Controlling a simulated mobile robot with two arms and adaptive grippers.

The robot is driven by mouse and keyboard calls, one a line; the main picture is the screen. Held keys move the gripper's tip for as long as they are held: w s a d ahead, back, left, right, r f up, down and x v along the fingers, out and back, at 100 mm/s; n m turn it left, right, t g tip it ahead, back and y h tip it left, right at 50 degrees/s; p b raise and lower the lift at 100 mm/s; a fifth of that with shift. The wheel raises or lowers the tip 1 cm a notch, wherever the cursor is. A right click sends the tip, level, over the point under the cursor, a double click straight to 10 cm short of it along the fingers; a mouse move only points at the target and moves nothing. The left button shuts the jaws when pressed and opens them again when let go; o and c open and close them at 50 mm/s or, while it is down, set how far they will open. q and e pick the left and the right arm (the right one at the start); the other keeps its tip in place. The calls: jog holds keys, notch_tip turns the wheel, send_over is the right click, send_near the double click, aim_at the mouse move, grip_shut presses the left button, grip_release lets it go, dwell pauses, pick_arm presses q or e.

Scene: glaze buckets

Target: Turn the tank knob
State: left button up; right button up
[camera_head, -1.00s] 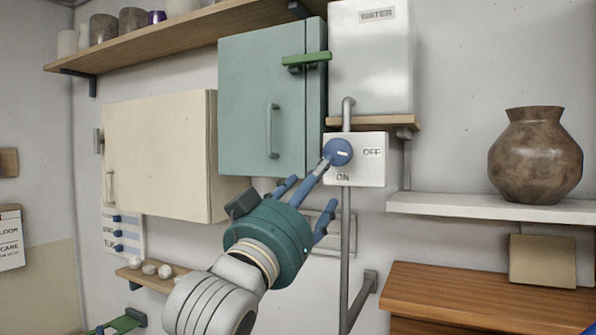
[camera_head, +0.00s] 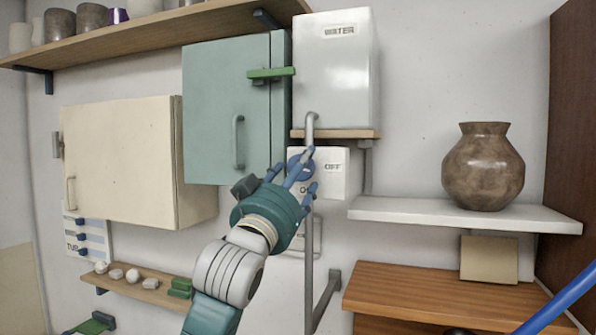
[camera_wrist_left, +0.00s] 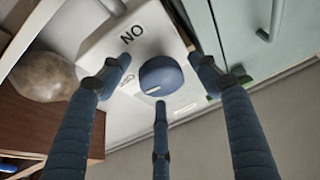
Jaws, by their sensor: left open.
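The tank knob is round and blue with a short white mark. In the head view the knob (camera_head: 295,163) is partly hidden behind my fingers on a white plate (camera_head: 334,182) below the tank (camera_head: 338,75) labelled WATER. OFF shows right of the knob; ON, below it, is partly covered. My left gripper (camera_head: 297,172) is open, its three fingers spread at the knob. In the left wrist view the knob (camera_wrist_left: 162,74) sits between the fingertips, with ON upside down above it. The white mark is roughly level there. I cannot tell whether any finger touches the knob.
A teal cabinet (camera_head: 225,110) and a cream cabinet (camera_head: 120,150) hang to the left. A grey pipe (camera_head: 309,250) runs down below the plate. A brown vase (camera_head: 483,168) stands on a white shelf (camera_head: 400,211) at the right. A wooden cabinet (camera_head: 440,295) stands below it.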

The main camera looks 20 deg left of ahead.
pick_arm(q)
jog(key=c, duration=1.1)
jog(key=n+y, duration=0.1)
jog(key=n, duration=0.1)
jog(key=n+y+b, duration=0.1)
jog(key=shift+d+f+n, duration=0.15)
jog(key=shift+n, duration=0.25)
pick_arm(e)
jog(key=shift+s+d+f, duration=0.15)
jog(key=shift+s+f, duration=0.4)
jog(key=shift+s, duration=0.05)
pick_arm(q)
jog(key=o, duration=1.1)
pick_arm(e)
jog(key=shift+s, duration=0.2)
jog(key=shift+s, duration=0.15)
